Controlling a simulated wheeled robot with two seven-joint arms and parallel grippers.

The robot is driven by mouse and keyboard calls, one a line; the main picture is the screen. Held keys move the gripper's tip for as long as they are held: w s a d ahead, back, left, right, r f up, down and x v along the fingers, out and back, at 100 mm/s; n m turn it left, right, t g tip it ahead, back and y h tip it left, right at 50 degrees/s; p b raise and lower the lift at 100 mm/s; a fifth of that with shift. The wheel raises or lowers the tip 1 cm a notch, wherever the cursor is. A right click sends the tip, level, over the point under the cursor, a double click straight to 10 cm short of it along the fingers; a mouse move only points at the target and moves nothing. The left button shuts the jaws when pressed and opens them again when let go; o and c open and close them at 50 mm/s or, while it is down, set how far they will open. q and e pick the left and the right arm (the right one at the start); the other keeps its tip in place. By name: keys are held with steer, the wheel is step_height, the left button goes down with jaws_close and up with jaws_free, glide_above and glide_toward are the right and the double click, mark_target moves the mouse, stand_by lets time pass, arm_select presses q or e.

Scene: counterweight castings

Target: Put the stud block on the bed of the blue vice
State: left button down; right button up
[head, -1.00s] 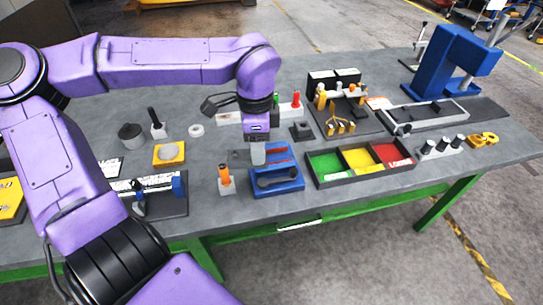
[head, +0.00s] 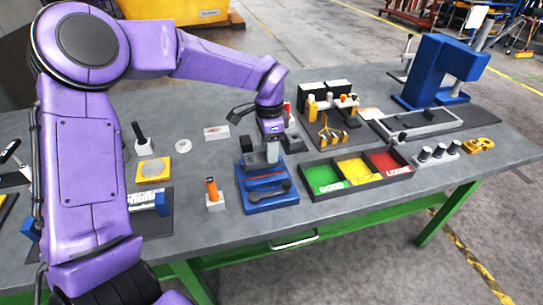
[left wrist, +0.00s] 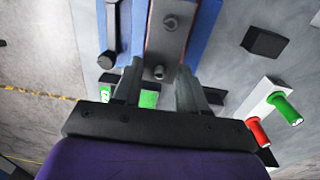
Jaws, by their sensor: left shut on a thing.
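The blue vice (head: 268,200) stands on the bench near its front edge, with red strips along its jaws. It also shows in the left wrist view (left wrist: 204,32). My left gripper (head: 268,156) points down over the far part of the vice. It is shut on the stud block, a grey block (left wrist: 168,42) with round studs, seen between the fingers in the left wrist view. The block is above or within the vice; I cannot tell whether it touches the bed. In the head view the gripper mostly hides it. My right gripper is not in view.
A sorting tray (head: 328,190) with green, yellow and red compartments lies close right. A yellow plate (head: 154,169) lies farther left.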

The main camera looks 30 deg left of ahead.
arm_select(q)
steer(key=f, duration=0.2)
steer(key=w+f+p, duration=0.1)
steer(key=f, duration=0.1)
steer(key=shift+w+a+f, duration=0.1)
steer(key=shift+f, duration=0.15)
steer(key=c, duration=0.6)
jaws_free()
steer(key=shift+r, duration=0.2)
step_height(320, 180, up, 12)
steer(key=b, duration=0.2)
steer(key=shift+a+f, duration=0.15)
steer(key=shift+a, duration=0.05)
